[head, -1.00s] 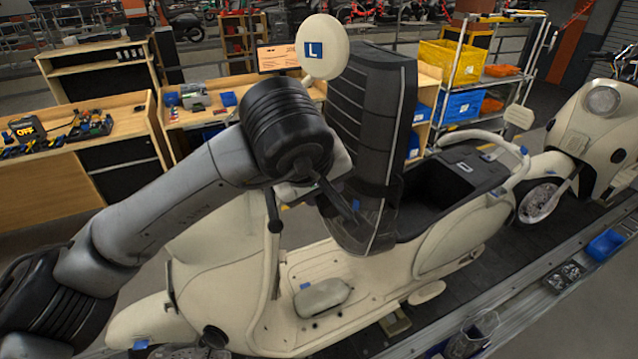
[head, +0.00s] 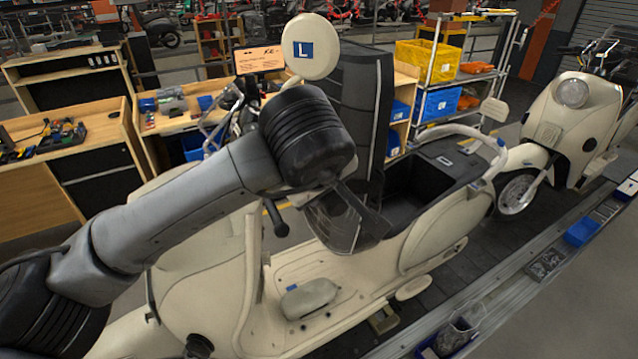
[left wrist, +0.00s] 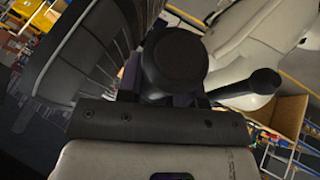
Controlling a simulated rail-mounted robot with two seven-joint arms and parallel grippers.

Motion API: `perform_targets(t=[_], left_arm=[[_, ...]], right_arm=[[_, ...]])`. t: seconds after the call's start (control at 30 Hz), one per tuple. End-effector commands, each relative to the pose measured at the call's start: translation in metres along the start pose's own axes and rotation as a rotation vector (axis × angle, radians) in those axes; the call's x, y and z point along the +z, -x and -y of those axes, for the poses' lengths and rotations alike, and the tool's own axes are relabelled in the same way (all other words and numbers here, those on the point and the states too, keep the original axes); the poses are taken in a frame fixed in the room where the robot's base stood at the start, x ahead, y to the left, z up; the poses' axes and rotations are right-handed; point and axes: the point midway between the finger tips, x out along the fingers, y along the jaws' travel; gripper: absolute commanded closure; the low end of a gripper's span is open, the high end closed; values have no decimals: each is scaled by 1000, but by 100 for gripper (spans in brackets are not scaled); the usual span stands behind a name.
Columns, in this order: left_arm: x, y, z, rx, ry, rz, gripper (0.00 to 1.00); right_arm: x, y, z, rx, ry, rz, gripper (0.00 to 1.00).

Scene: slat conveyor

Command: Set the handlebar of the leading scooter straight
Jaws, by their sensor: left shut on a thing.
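The near cream scooter (head: 180,284) stands on the conveyor with its front toward the lower left. A round mirror (head: 310,47) with a blue L tag rises above its handlebar, and a black lever end (head: 278,221) shows below my arm. My left gripper (left wrist: 175,92) is shut on the handlebar's dark grip (left wrist: 180,58); in the head view my forearm hides most of the hold. A black rod with a rounded end (left wrist: 262,82) sticks out beside the grip in the left wrist view. The handlebar's exact angle is hard to tell. My right gripper is not in view.
The scooter's black ribbed seat (left wrist: 88,60) stands raised close to the gripper. A second cream scooter (head: 570,120) stands behind. Workbenches (head: 60,215) and a shelf with a yellow crate (head: 420,62) line the far side. A metal rail (head: 500,288) with blue bins runs along the near edge.

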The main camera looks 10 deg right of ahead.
Motion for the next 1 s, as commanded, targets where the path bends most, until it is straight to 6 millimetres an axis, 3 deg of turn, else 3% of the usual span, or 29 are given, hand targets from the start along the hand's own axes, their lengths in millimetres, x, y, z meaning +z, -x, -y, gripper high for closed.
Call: perform_targets(t=[0.57,0.6,0.87,1.0], left_arm=[[10,-18,-12,-29,37,-50,91],[9,-16,-12,-29,39,-51,64],[8,-15,-12,-26,38,-51,39],[8,-14,-12,-25,38,-52,37]], right_arm=[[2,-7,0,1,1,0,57],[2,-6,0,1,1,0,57],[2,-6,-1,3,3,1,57],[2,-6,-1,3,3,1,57]])
